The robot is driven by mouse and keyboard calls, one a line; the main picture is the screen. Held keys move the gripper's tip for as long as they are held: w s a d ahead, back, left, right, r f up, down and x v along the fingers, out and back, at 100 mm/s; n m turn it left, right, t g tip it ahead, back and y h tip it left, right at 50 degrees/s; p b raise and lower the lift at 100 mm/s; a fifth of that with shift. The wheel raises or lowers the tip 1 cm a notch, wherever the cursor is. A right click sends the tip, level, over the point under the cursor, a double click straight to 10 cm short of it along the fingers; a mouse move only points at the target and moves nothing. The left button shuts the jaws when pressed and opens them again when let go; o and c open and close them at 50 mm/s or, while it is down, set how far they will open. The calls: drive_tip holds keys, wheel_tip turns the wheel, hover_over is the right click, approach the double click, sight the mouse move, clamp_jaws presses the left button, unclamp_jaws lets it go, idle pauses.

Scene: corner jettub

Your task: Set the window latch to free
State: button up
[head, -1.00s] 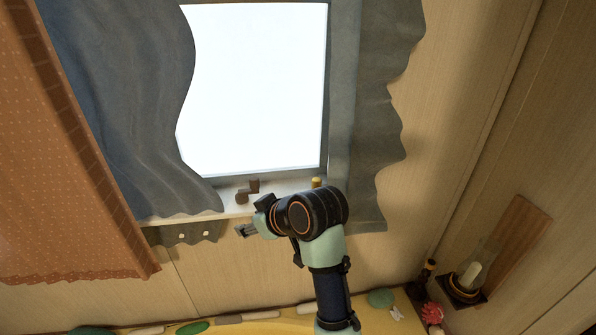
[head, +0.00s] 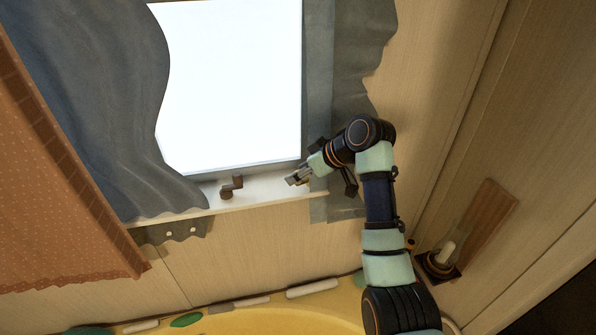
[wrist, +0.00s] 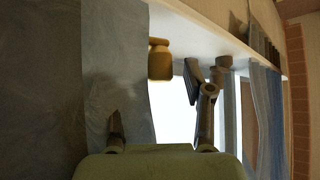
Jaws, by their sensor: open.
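The brown window latch (head: 231,188), a small crank-shaped piece, sits on the white sill at the foot of the bright window (head: 230,90). My gripper (head: 298,178) is open and empty, over the sill to the right of the latch and apart from it. In the wrist view the two fingers of my gripper (wrist: 161,118) are spread wide. A brown piece that looks like the latch (wrist: 222,66) shows beyond the right finger, partly covered by it. The latch's exact setting cannot be told.
Blue-grey curtains hang left (head: 100,100) and right (head: 355,60) of the window. A lamp on a wall bracket (head: 442,258) is at the lower right.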

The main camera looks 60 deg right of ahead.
drive_tip(key=shift+w+f, duration=0.35)
clamp_jaws()
drive_tip(key=shift+w+d+r+m+h+p, duration=0.1)
drive_tip(key=shift+w+r+m+h+p, duration=0.05)
drive_tip(key=shift+m+h+p, duration=0.4)
drive_tip(key=shift+d, duration=0.1)
unclamp_jaws()
